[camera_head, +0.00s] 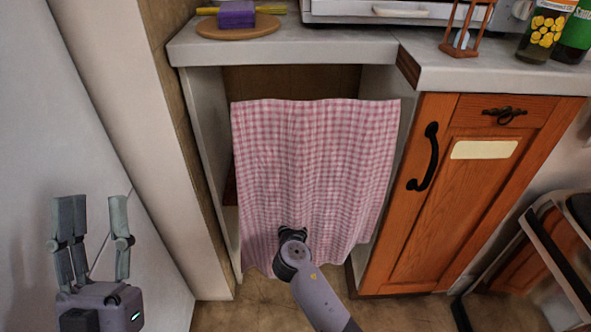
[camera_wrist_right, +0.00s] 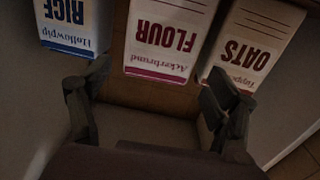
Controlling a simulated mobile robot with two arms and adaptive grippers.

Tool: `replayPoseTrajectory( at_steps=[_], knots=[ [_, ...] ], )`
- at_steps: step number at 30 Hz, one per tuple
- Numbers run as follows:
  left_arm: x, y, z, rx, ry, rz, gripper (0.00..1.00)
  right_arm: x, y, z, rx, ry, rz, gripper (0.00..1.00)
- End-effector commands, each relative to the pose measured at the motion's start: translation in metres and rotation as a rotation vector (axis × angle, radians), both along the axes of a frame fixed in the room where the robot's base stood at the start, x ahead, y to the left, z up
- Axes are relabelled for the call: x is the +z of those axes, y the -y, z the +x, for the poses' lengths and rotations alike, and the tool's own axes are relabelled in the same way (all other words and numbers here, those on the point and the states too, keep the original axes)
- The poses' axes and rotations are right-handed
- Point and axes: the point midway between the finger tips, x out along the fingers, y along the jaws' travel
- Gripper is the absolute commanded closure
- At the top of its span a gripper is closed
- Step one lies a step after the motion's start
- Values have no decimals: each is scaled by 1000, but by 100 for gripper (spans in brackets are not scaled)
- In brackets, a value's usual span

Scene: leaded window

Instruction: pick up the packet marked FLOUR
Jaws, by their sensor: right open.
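The packet marked FLOUR (camera_wrist_right: 168,40), white with dark red lettering, shows at the top middle of the right wrist view, its print upside down. My right gripper (camera_wrist_right: 155,105) is open and empty, one finger on each side of the frame, with the FLOUR packet ahead between them and apart from them. In the head view the packet is hidden and my right arm meets a pink checked curtain (camera_head: 315,170); the right gripper does not show there. My left gripper (camera_head: 98,205) is open and empty at the lower left, by the pale wall.
The RICE packet (camera_wrist_right: 70,22) with blue lettering and the OATS packet (camera_wrist_right: 250,45) with dark lettering flank FLOUR closely. The curtain hangs below the counter (camera_head: 230,50), beside a wooden cabinet (camera_head: 450,200). A chair-like frame (camera_head: 535,260) stands at the lower right.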

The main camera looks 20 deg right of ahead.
Motion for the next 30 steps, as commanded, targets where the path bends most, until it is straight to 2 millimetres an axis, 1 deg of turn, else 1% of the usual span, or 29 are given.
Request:
replayPoseTrajectory(
  at_steps=[5,11,15,23,30],
  knots=[
    [1,0,-1,-1,5,-2,60,1,4,11,0,1,-1,18],
    [-2,1,2,-1,-11,2,60,6,14,39,-1,2,-2,18],
    [2,0,-4,-2,28,-9,60,4,18,52,-1,-1,0,18],
    [4,-1,-7,-3,41,-12,60,4,19,55,0,0,0,18],
    [4,-1,-6,-4,40,-13,60,4,19,54,0,0,0,34]
  ],
)
